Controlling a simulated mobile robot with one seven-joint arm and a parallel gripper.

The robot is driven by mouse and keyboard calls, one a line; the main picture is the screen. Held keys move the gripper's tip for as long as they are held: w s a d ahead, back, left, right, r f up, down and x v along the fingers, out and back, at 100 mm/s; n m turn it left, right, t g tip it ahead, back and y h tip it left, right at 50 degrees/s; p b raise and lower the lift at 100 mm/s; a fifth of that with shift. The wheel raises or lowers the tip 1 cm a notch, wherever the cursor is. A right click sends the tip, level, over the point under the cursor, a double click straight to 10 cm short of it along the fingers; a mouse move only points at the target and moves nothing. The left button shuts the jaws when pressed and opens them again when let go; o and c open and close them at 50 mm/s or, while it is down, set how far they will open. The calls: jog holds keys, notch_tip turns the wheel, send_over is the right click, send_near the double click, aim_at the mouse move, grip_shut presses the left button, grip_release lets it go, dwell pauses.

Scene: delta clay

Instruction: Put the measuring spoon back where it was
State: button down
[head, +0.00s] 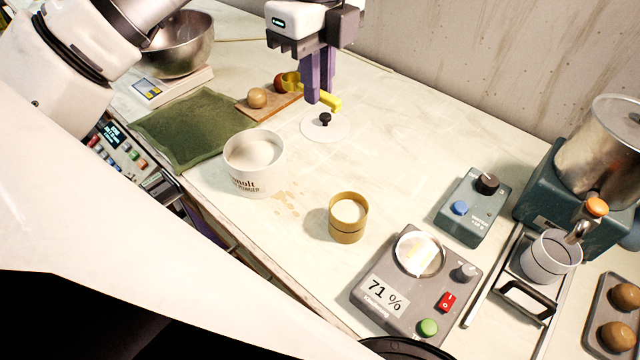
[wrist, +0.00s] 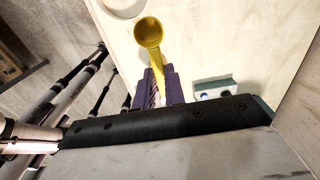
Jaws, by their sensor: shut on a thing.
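My gripper (head: 322,98) has purple fingers and is shut on the handle of the yellow measuring spoon (head: 331,101). It holds the spoon in the air near the round white lid with a black knob (head: 338,131). A white canister (head: 262,182) full of white powder stands open to the front left. A small tan cup (head: 347,232) holds white powder.
A steel bowl (head: 180,45) sits on a scale at the back left. A grey device reading 71 % (head: 375,315) and a blue-knobbed box (head: 460,222) stand right. Open table lies right of the lid.

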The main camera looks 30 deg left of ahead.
notch_tip(320, 180, down, 19)
jog(key=p, duration=0.2)
jog(key=shift+f+p, duration=0.15)
jog(key=shift+p, duration=0.15)
jog(key=shift+f, duration=0.15)
jog(key=c, duration=1.5)
grip_release()
notch_tip(320, 180, up, 12)
jog(key=shift+r+b, duration=0.2)
jog(key=shift+b, duration=1.05)
